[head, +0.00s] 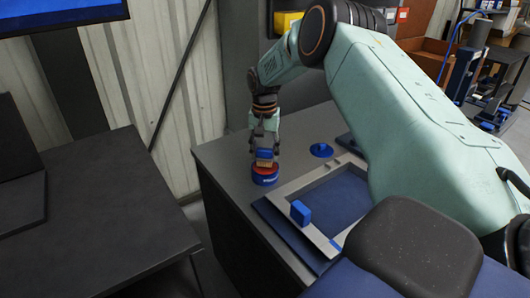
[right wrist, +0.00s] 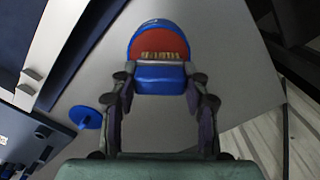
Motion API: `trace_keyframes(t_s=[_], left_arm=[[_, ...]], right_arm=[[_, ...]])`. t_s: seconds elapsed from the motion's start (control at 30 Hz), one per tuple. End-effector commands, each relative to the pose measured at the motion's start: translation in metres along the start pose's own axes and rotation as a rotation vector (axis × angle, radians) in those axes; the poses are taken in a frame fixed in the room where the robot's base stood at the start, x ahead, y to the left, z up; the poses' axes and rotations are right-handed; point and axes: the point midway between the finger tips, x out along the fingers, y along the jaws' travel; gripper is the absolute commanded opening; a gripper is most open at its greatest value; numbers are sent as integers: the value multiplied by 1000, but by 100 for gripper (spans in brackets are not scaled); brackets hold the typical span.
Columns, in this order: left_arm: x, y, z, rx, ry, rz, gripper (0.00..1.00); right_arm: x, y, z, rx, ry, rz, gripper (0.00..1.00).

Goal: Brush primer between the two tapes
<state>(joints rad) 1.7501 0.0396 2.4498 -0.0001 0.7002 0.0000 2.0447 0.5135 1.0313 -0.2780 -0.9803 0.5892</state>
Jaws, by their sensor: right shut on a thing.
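My right gripper (head: 265,147) is shut on a blue brush (right wrist: 160,79), held between its two fingers. The brush's pale bristles (right wrist: 161,56) are over or in the red primer of a round blue pot (head: 265,180). In the right wrist view the pot (right wrist: 147,25) lies just beyond the fingertips; whether the bristles touch the primer I cannot tell. A grey rectangular frame (head: 283,196) lies right of the pot. A small blue strip (head: 337,243) on its near corner may be a tape; I cannot make out two tapes. My left gripper is out of view.
A round blue lid (head: 321,150) with a knob lies behind the frame. A blue block (head: 300,212) stands on the frame's left side. A blue mat (head: 270,218) lies under the frame. The grey bench top (head: 222,155) is clear left of the pot. A dark table (head: 85,200) stands further left.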

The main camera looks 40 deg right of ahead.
Motion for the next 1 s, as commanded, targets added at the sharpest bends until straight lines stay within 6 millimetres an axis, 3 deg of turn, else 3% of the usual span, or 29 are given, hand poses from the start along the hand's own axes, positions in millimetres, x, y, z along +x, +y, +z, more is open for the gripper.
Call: trace_keyframes(t_s=[1.0], left_arm=[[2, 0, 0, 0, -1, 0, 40]], right_arm=[[7, 0, 0, 0, 0, 0, 21]])
